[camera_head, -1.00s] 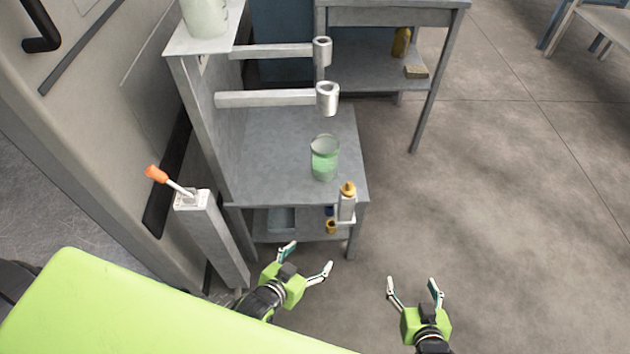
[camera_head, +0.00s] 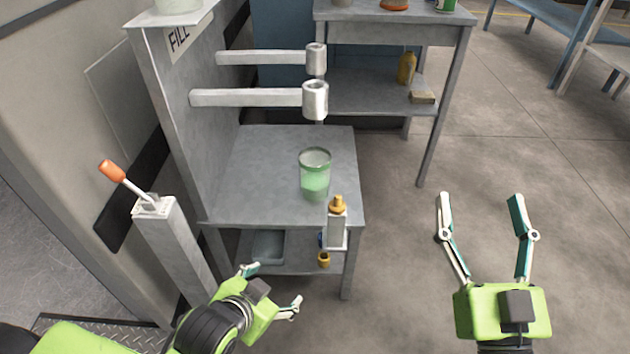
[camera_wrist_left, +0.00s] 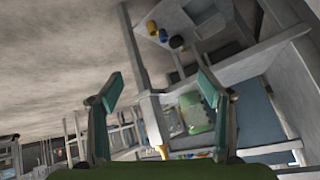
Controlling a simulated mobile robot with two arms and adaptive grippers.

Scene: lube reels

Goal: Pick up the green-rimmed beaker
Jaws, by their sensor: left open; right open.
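The green-rimmed beaker (camera_head: 315,174) is clear, with pale green contents, and stands upright on the grey table top (camera_head: 265,160) near its right side. My left gripper (camera_head: 272,288) is open and empty, low in front of the table and below the beaker. Its open fingers also show in the left wrist view (camera_wrist_left: 158,100), with the table beyond them at a tilt. My right gripper (camera_head: 482,200) is open and empty over the floor, to the right of the table and apart from the beaker.
Two metal arms with ring ends (camera_head: 315,98) jut out above the table. A dispenser with a yellow cap (camera_head: 337,222) is at the table's front right corner. A post with an orange-handled lever (camera_head: 152,207) stands left. Shelving with a yellow bottle (camera_head: 405,68) is behind.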

